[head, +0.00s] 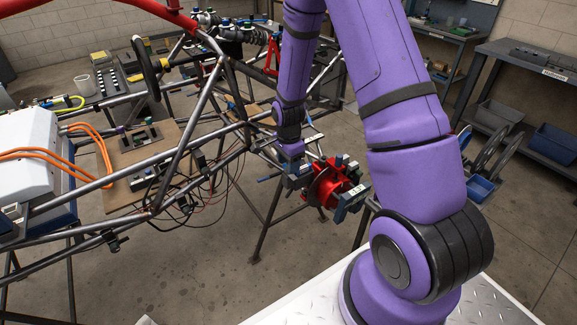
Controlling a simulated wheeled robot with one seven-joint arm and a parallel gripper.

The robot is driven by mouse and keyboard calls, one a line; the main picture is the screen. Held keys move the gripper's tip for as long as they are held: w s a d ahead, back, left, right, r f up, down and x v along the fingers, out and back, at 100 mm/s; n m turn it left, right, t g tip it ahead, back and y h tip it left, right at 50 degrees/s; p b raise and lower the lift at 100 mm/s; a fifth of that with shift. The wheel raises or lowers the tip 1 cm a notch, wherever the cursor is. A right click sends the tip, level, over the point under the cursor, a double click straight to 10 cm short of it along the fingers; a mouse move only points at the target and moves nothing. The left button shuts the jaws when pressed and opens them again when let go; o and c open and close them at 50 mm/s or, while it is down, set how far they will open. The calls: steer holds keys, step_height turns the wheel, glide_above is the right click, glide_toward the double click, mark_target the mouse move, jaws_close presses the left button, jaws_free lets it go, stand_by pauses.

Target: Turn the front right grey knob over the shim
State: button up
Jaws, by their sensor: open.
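A red hub-like assembly (335,183) sits at the end of the tube chassis (190,150), right of centre, with small grey parts around it. Which grey part is the front right knob, I cannot tell at this size. The shim is too small to make out. My gripper (300,182) is at the end of the purple arm, pointing down at the left side of the red assembly. It is open, and I cannot tell whether it touches anything.
Loose dark and red wires (195,195) hang under the chassis left of my gripper. A white case (33,150) with orange cables stands at the left. Grey workbenches (530,60) line the back right. The floor (240,285) is clear in front of the chassis.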

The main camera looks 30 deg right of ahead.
steer(key=shift+f, duration=0.8)
steer(key=c, duration=0.9)
